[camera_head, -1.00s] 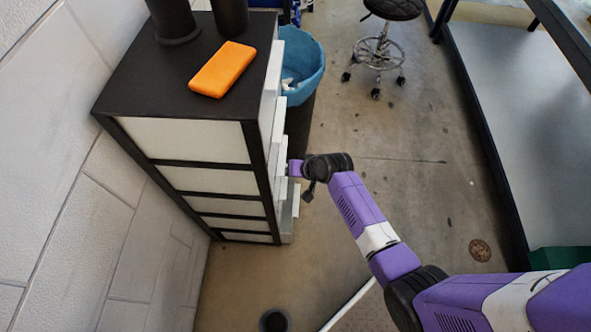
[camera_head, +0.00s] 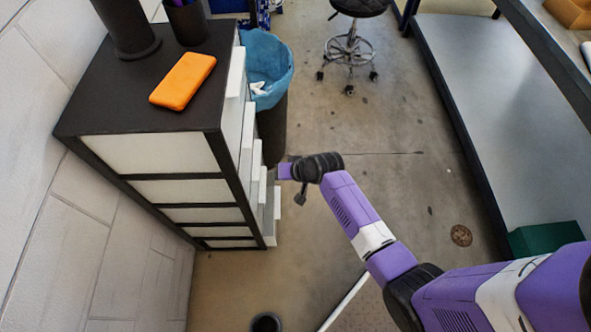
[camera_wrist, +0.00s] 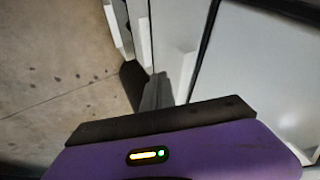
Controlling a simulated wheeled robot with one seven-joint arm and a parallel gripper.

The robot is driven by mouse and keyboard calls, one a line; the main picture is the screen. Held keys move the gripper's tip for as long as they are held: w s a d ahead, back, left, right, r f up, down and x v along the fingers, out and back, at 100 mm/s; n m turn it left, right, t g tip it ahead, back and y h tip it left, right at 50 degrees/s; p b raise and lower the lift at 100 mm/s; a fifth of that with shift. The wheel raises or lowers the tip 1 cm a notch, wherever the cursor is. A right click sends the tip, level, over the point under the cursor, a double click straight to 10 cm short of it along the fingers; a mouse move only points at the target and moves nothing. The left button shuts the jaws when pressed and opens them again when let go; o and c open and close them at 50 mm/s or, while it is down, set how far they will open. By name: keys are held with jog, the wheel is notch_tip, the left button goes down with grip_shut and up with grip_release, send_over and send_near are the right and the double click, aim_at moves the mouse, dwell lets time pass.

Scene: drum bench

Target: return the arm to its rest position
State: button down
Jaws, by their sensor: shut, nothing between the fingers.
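My arm reaches from the lower right of the head view towards the drawer cabinet. My gripper (camera_head: 284,171) is at its far end, a small purple part beside the cabinet's drawer fronts. Its fingers are hard to make out in the head view. In the wrist view the purple gripper body fills the bottom, with narrow grey fingers (camera_wrist: 160,90) close together beyond its black edge. The gripper is shut and holds nothing. The cabinet (camera_head: 150,155) has a black frame and pale side panels. Some of its drawers stand out by differing amounts.
A long bench (camera_head: 500,110) runs along the right.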

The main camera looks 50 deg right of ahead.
jog(key=v, duration=0.7)
jog(key=shift+s+d+r+p, duration=0.2)
jog(key=shift+s+r+p, duration=0.1)
jog(key=shift+p, duration=0.15)
notch_tip(320, 180, up, 10)
jog(key=d+n+t+h, duration=0.1)
jog(key=d+t+h, duration=0.1)
jog(key=t+h, duration=0.25)
jog(key=s+a+r+n+t+y, duration=0.1)
jog(key=s+a+r, duration=0.3)
jog(key=s, duration=0.5)
jog(key=s+a+r+n+t+y, duration=0.1)
jog(key=s+a+r+n, duration=0.2)
jog(key=s, duration=0.6)
jog(key=s+a+r+n+t+y, duration=0.1)
jog(key=s+a+r+n, duration=0.1)
jog(key=s+a+r, duration=0.4)
jog(key=shift+s+a+r+n+y, duration=0.3)
jog(key=shift+s+a+r+y, duration=0.1)
jog(key=shift+s+r, duration=1.25)
jog(key=shift+s+f, duration=0.15)
jog(key=shift+f, duration=0.05)
